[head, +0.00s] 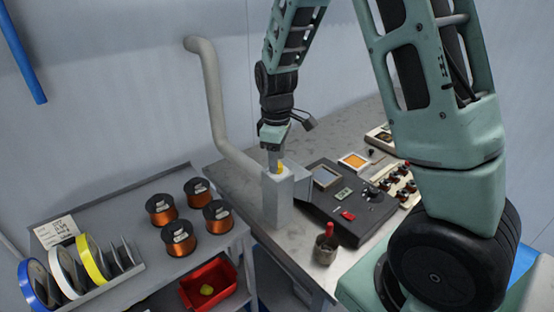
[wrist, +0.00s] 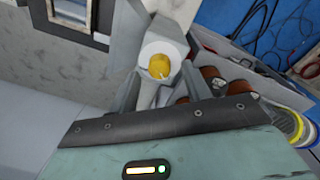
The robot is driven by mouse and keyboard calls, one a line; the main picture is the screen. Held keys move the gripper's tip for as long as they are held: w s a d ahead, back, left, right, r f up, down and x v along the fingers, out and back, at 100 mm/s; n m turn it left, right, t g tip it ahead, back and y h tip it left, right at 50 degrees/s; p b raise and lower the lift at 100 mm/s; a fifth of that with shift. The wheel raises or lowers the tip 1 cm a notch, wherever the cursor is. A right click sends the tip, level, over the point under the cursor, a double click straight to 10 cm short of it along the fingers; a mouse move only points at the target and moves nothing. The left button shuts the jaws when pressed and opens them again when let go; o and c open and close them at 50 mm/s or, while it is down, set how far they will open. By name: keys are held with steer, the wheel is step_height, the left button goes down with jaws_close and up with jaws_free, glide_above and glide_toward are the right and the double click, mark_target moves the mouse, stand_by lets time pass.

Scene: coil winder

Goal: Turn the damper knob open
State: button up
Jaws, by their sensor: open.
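The yellow damper knob (head: 281,168) is at the top of a grey box (head: 278,200) at the end of a bent grey pipe. In the wrist view the yellow knob (wrist: 159,66) sits in front of a pale round disc. My gripper (head: 276,159) is right at the knob in the head view and hides part of it. In the wrist view my gripper (wrist: 161,84) is open, with grey fingers below and to either side of the knob. I cannot tell whether the fingers touch it.
Copper wire spools (head: 180,238), tape rolls (head: 92,259) and a red bin (head: 208,285) are on the left cart. The grey pipe (head: 212,100) rises behind.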

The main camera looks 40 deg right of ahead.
steer(key=shift+f, duration=0.8)
steer(key=c, duration=1)
